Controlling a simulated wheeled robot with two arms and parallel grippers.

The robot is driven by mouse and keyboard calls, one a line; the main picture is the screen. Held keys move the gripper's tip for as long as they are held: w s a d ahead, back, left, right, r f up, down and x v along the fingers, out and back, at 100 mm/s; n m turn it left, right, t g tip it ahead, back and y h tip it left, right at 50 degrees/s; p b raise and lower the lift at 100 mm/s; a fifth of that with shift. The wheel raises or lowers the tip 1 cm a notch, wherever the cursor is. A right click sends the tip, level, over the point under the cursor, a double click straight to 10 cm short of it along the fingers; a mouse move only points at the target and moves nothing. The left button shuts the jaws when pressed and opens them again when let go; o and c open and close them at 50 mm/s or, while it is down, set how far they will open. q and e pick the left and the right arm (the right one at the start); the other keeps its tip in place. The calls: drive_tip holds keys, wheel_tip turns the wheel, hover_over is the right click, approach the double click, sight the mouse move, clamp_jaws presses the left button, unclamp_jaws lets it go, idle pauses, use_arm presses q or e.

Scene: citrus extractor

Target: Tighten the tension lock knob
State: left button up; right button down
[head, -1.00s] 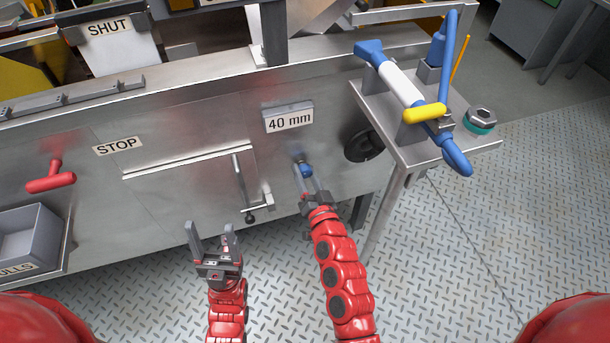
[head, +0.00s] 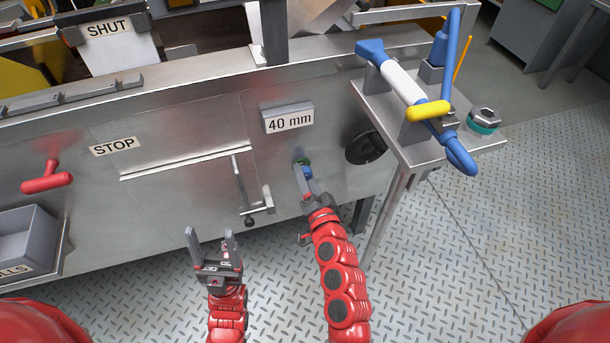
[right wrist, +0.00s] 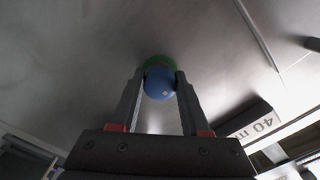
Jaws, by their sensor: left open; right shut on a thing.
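The tension lock knob is a small blue knob (head: 307,171) on the steel front panel, below the "40 mm" sign. A green part (head: 303,161) shows behind it at the panel. My right gripper (head: 303,176) is shut on the blue knob. In the right wrist view the blue knob (right wrist: 159,84) sits between the two fingertips, with the green part (right wrist: 160,62) behind it. My left gripper (head: 210,236) is open and empty, in front of the panel and lower left of the knob.
The "40 mm" sign (head: 289,118) sits just above the knob. A black round wheel (head: 366,147) is to its right, and a metal handle (head: 247,190) to its left. A side shelf (head: 410,150) holds a blue-and-white tool (head: 402,84) and a hex-topped piece (head: 484,119).

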drive_tip(key=shift+f, duration=0.2)
drive_tip(key=shift+c, duration=1.9)
unclamp_jaws()
drive_tip(key=shift+r, duration=0.15)
drive_tip(key=shift+s, duration=0.15)
drive_tip(key=p+v, duration=0.1)
drive_tip(key=v, duration=1.6)
drive_tip(key=shift+p, duration=0.4)
drive_tip(key=shift+s, duration=0.1)
